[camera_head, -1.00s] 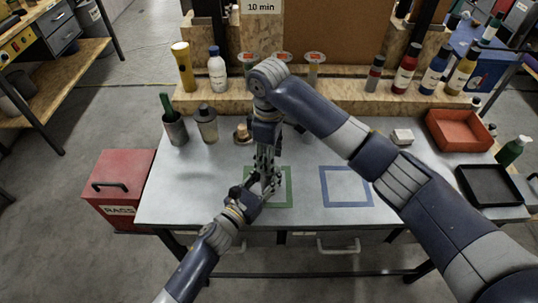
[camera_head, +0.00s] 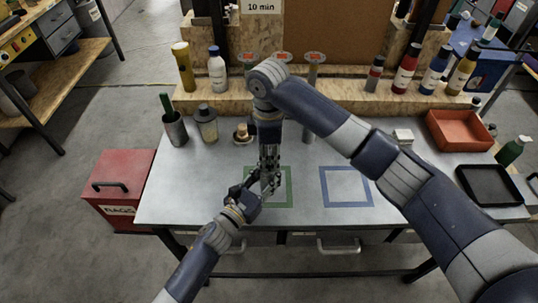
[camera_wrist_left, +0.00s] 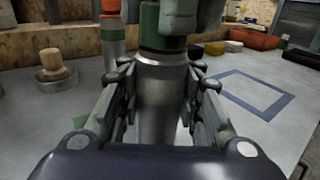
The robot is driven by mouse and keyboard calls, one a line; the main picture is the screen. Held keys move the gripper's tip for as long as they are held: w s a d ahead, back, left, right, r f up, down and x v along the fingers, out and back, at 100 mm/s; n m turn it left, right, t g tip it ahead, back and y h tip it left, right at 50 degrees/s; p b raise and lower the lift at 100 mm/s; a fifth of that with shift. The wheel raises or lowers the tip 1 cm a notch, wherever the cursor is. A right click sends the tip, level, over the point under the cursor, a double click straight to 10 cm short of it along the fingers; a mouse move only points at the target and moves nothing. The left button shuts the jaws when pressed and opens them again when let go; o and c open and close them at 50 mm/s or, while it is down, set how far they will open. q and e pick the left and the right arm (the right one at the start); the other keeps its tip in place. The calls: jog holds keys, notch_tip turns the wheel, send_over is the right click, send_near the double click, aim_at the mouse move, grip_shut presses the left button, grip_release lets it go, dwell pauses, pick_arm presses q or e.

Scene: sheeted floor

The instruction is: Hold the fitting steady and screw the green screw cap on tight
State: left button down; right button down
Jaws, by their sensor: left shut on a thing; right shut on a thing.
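A grey metal fitting (camera_wrist_left: 160,85) stands upright between the two fingers of my left gripper (camera_wrist_left: 160,100), which is shut on it. The green screw cap (camera_wrist_left: 150,30) sits at the fitting's top in the left wrist view. My right gripper (camera_wrist_left: 180,14) comes down from above and is shut on the cap, partly covering it. In the head view my right gripper (camera_head: 268,180) points straight down just above my left gripper (camera_head: 257,190), over the green square outline (camera_head: 290,188) on the table. The grippers mostly hide the fitting and cap there.
The blue square outline (camera_head: 346,187) to the right is empty. A red tray (camera_head: 460,131) and a black tray (camera_head: 488,185) lie at the right. A cup (camera_head: 175,130), a grey-capped jar (camera_head: 207,126) and a brush (camera_head: 242,134) stand at the back left. Bottles line the shelf.

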jog(key=m, duration=0.4)
jog(key=shift+w+m, duration=0.2)
jog(key=shift+m, duration=0.1)
jog(key=m, duration=1.5)
jog(key=shift+w+d+r, duration=0.1)
jog(key=shift+d, duration=0.05)
jog(key=c, duration=1.4)
grip_release()
jog(key=shift+o, duration=1.1)
jog(key=shift+s, duration=0.2)
jog(key=shift+c, duration=0.7)
